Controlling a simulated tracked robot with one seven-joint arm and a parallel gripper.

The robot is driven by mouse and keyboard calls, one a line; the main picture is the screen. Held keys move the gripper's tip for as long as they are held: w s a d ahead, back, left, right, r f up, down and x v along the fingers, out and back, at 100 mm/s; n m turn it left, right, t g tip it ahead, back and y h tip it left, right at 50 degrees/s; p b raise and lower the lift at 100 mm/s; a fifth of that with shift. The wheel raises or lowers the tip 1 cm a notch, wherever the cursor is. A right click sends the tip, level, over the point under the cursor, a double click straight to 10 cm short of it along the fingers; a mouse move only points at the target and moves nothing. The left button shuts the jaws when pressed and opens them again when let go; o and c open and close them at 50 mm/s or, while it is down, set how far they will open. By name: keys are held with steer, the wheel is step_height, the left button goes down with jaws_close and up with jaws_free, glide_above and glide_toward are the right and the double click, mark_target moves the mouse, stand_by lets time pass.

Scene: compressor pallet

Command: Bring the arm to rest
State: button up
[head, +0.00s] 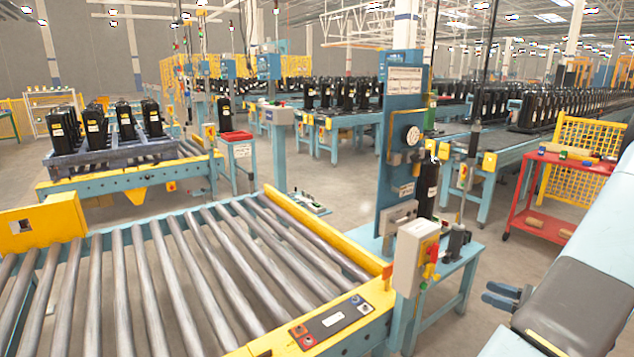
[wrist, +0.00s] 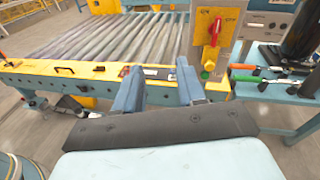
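My arm reaches in from the right edge of the head view, with its dark gripper (head: 487,293) low in the picture, right of the blue test stand. In the wrist view my gripper (wrist: 159,68) has its two blue fingers well apart, with nothing between them. The fingers point toward the yellow edge of the roller conveyor (wrist: 110,35) and its control box (wrist: 215,38). I cannot tell the exact gap between the fingertips and the conveyor edge.
The roller conveyor (head: 190,275) is empty. A blue stand (head: 402,150) with a gauge holds a black compressor (head: 427,188) beside it. A red cart (head: 555,185) stands at right. A pallet (head: 115,152) with several black compressors sits at back left.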

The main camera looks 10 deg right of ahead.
steer(key=w+a+r+n+g, duration=0.1)
steer(key=a+r+n+g, duration=0.55)
steer(key=a, duration=0.45)
steer(key=w+a+r+n+g, duration=0.2)
steer(key=a+r+n+g, duration=0.3)
steer(key=a+r+n, duration=0.45)
steer(key=s+a+r+n+t+h, duration=0.3)
steer(key=s+a+r+n+h, duration=0.6)
steer(key=a, duration=0.6)
steer(key=shift+s+r+n, duration=1.4)
steer(key=shift+r, duration=0.3)
steer(key=shift+d, duration=0.15)
